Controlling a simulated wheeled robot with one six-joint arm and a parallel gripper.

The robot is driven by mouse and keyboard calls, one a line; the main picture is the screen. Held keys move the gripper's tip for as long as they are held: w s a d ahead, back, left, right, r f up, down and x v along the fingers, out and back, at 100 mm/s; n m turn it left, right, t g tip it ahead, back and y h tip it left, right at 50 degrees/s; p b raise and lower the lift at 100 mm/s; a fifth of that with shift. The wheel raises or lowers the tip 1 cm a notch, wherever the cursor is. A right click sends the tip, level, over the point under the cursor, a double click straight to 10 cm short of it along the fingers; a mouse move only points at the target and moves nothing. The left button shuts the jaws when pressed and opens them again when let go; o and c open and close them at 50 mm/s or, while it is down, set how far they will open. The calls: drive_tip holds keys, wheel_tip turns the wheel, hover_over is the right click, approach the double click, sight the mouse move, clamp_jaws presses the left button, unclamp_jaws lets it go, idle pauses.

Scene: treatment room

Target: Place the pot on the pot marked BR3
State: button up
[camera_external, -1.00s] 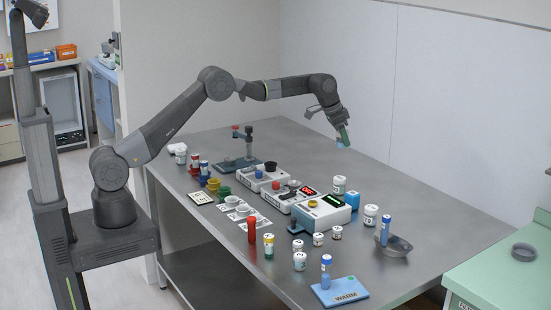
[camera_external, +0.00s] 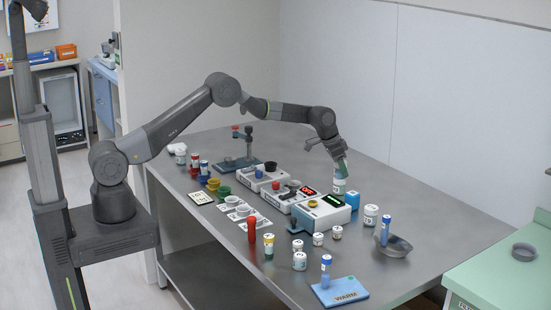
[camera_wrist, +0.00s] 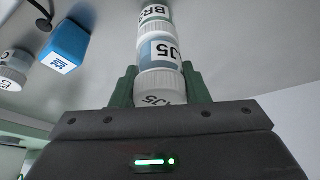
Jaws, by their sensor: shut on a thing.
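My gripper (camera_external: 341,163) is tilted downward over the back right of the steel table. In the wrist view its green fingers (camera_wrist: 158,88) are shut on a white-lidded pot (camera_wrist: 157,50) with a pale blue and white label that seems to read J5. Directly beyond its base is a white-lidded pot (camera_wrist: 155,13) with BR showing on its label; the rest of the mark is cut off. In the external view this BR pot (camera_external: 339,186) stands upright on the table, under my gripper. The two pots line up closely; whether they touch I cannot tell.
A blue box (camera_external: 352,199) and a white pot (camera_external: 371,215) stand near the BR pot. A device with a green display (camera_external: 322,213) is in front. A grey bowl with a blue tube (camera_external: 394,246) is at the right. The table behind is clear.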

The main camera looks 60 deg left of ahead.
drive_tip(key=shift+f, duration=0.15)
drive_tip(key=o, duration=1)
drive_tip(key=shift+c, duration=0.2)
drive_tip(key=b+v, duration=0.2)
drive_tip(key=v, duration=1)
drive_tip(key=shift+o, duration=0.5)
